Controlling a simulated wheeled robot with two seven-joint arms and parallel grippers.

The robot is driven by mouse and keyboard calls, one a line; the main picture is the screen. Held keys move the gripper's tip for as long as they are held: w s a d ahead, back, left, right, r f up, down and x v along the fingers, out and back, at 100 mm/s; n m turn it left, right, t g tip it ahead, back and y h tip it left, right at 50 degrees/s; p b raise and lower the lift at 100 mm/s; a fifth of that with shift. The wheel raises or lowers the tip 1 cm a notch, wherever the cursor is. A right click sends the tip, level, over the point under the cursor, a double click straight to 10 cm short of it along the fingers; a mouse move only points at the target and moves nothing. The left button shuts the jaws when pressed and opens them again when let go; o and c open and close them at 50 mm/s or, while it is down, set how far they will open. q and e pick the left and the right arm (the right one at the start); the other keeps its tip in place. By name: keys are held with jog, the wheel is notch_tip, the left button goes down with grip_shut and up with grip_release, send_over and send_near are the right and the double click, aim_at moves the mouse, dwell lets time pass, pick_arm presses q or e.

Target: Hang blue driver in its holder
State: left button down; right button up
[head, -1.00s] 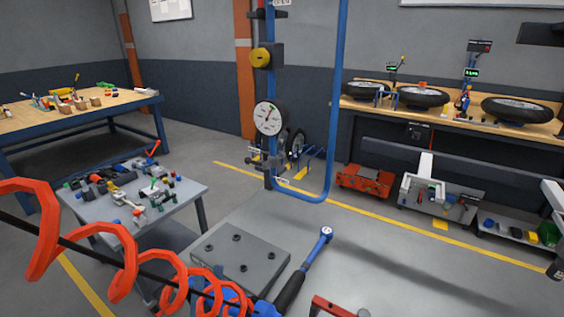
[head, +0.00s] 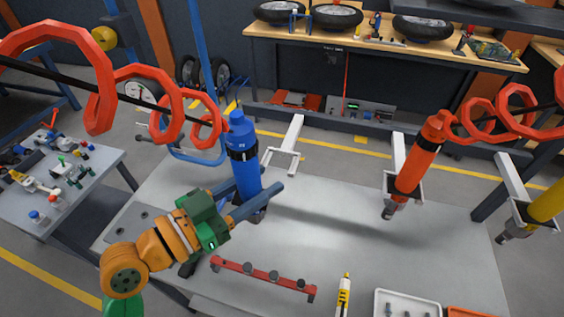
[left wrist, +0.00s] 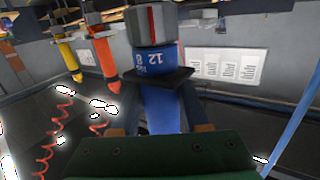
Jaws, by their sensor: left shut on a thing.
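The blue driver (head: 243,165) is upright, with its top near the end of a red coiled hose (head: 208,118). My left gripper (head: 258,197) is shut on its lower body, and the driver's foot is partly hidden by it. In the left wrist view the blue driver (left wrist: 160,105) fills the middle, with a dark collar and a grey end towards the top of the picture. A pale holder arm (head: 288,140) with nothing hanging in it stands just right of the driver, apart from it. My right gripper is out of view.
An orange driver (head: 420,155) and a yellow driver (head: 547,203) hang in similar holders at right. On the grey bench (head: 370,235) lie a red rail (head: 262,277), a yellow-and-white tool (head: 343,296) and a white tray (head: 407,303). Open bench top lies between the blue and orange drivers.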

pick_arm(q)
jog(key=shift+s+d+r+g, duration=0.25)
jog(key=shift+s+d+g, duration=0.25)
jog(key=shift+s+d, duration=0.1)
jog(key=shift+s+d+f+m, duration=0.1)
jog(key=shift+s+m, duration=0.05)
jog(key=shift+m, duration=0.15)
jog(key=w+f+b, duration=0.1)
jog(key=b, duration=0.4)
jog(key=shift+w+h, duration=0.15)
jog(key=shift+h, duration=0.15)
jog(key=shift+w+d+b, duration=0.1)
jog(key=shift+w+b, duration=0.15)
jog(key=shift+b, duration=0.15)
jog(key=w+d+b, duration=0.1)
jog(key=w+d, duration=0.2)
jog(key=w, duration=0.7)
jog(key=shift+w+d+f, duration=0.2)
jog(key=shift+w+f, duration=0.1)
jog(key=shift+f, duration=0.05)
jog(key=shift+s+a, duration=0.1)
jog(key=shift+s, duration=0.05)
jog(key=shift+f+b, duration=0.6)
jog(key=shift+b, duration=0.05)
